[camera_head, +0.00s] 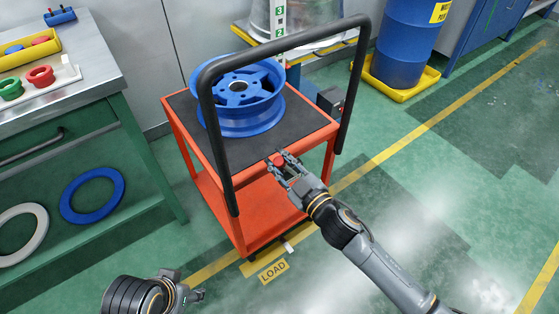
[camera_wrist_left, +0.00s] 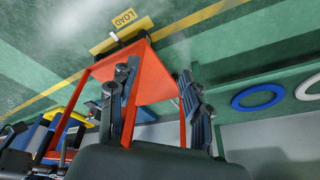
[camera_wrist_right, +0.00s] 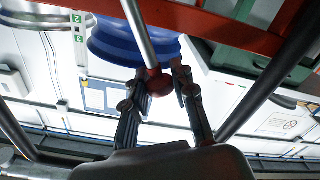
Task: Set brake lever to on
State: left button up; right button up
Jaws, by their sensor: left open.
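The brake lever shows in the right wrist view as a grey rod (camera_wrist_right: 139,30) ending in a red knob (camera_wrist_right: 157,82). In the head view the red knob (camera_head: 278,160) sits at the front edge of the orange cart (camera_head: 222,199). My right gripper (camera_head: 279,162) has its fingers on both sides of the knob and looks closed on it; the contact is hard to see. It also shows in the right wrist view (camera_wrist_right: 160,78). My left gripper (camera_wrist_left: 158,85) is open and empty. In the head view it (camera_head: 195,296) is low at the left, apart from the cart.
A blue wheel rim (camera_head: 241,118) lies on the cart's dark top. A black tubular handle (camera_head: 213,150) arches over the cart. A green workbench (camera_head: 65,128) stands left. A blue barrel (camera_head: 405,45) stands behind at right. The floor right of the cart is clear.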

grip_shut()
pick_arm(q)
jog(key=shift+r, duration=0.1)
pick_arm(e)
jog(key=shift+w+d+r+m+p, duration=0.15)
jog(key=shift+m+p, duration=0.15)
jog(key=shift+p, duration=0.1)
jog(key=w+d+m+p, duration=0.1)
jog(key=p, duration=0.1)
jog(key=d+r+m+p, duration=0.1)
jog(key=m+p, duration=0.1)
jog(key=shift+w+d+r, duration=0.1)
jog(key=shift+w+d, duration=0.15)
jog(key=shift+w, duration=0.1)
pick_arm(q)
notch_tip(320, 180, down, 21)
jog(key=s+g+p, duration=0.1)
jog(key=p, duration=0.1)
jog(key=shift+s+r, duration=0.15)
jog(key=shift+s, duration=0.2)
pick_arm(e)
jog(key=shift+w+d+f+m, duration=0.3)
jog(key=shift+w+d+m, duration=0.6)
jog(key=shift+m, duration=0.55)
jog(key=shift+w+d+f+m, duration=0.3)
jog(key=shift+w+d+m, duration=0.25)
jog(key=shift+d+m, duration=0.75)
jog(key=shift+w+d+f+m, duration=0.3)
jog(key=shift+w+d+m, duration=0.5)
jog(key=shift+m, duration=0.75)
